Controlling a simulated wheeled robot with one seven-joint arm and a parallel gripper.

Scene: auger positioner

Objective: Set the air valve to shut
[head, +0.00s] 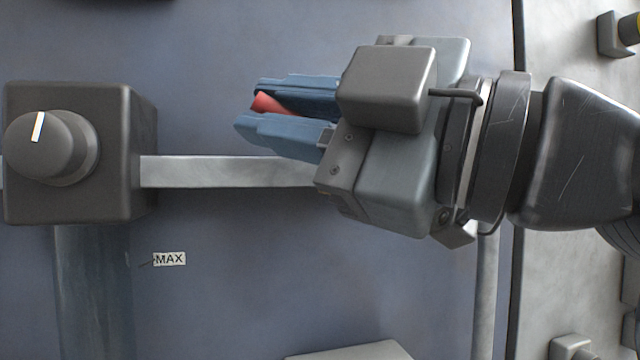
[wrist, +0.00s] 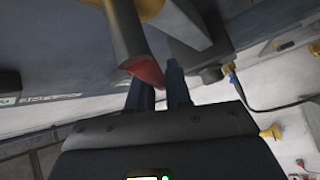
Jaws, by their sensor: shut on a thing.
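My gripper (head: 250,104) comes in from the right in the head view, its blue fingers pointing left. The fingers are shut on a red handle end (head: 266,103), whose red tip shows between them. In the wrist view, the handle (wrist: 126,35) is a dark bar with a red end, reaching down between the fingertips (wrist: 157,76). A brass-coloured part (wrist: 149,8) shows behind the bar at the top edge. I take this bar to be the air valve's handle. The valve body is mostly hidden, and its setting cannot be read.
A dark box (head: 120,200) with a round knob (head: 45,145) stands at the left. A flat metal bar (head: 220,171) runs from it behind my gripper. A "MAX" label (head: 169,259) is on the blue panel below. A yellow-ended fitting (head: 615,35) is at the upper right.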

